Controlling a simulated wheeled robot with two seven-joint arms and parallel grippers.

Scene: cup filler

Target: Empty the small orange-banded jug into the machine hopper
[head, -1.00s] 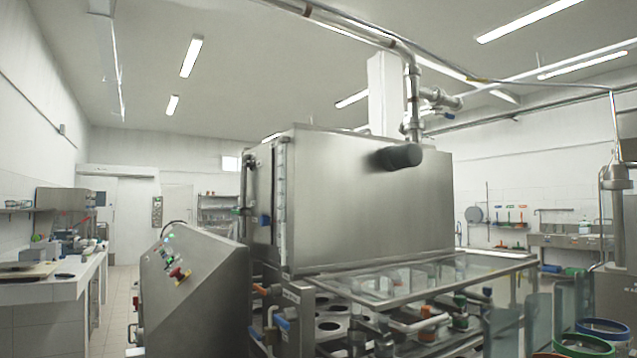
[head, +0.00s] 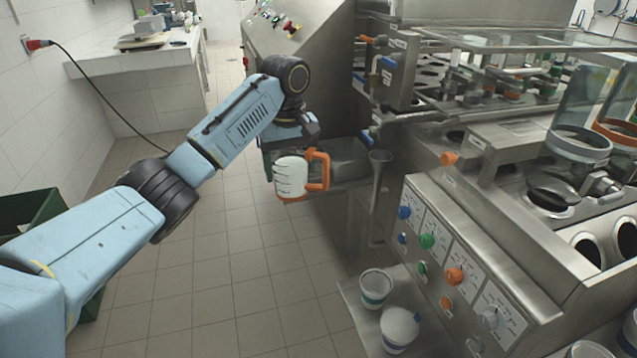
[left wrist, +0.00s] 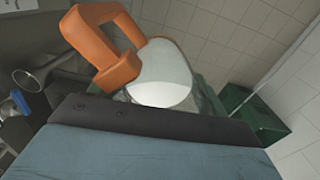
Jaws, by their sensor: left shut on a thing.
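The small jug (head: 291,176) is white with an orange handle and an orange band near its bottom. In the head view it hangs above the floor, left of the machine, and looks roughly upright. My left gripper (head: 287,146) is shut on it from behind and above; the fingertips are mostly hidden. In the left wrist view the jug's white body (left wrist: 163,75) and orange handle (left wrist: 103,52) show close up; its contents cannot be made out. Clear hoppers with a blue rim (head: 579,143) and an orange rim (head: 622,135) stand on the machine at right. My right gripper is not in view.
White banded cups (head: 375,287) stand on a low shelf. A green crate (head: 30,208) is at far left. The tiled floor between is clear.

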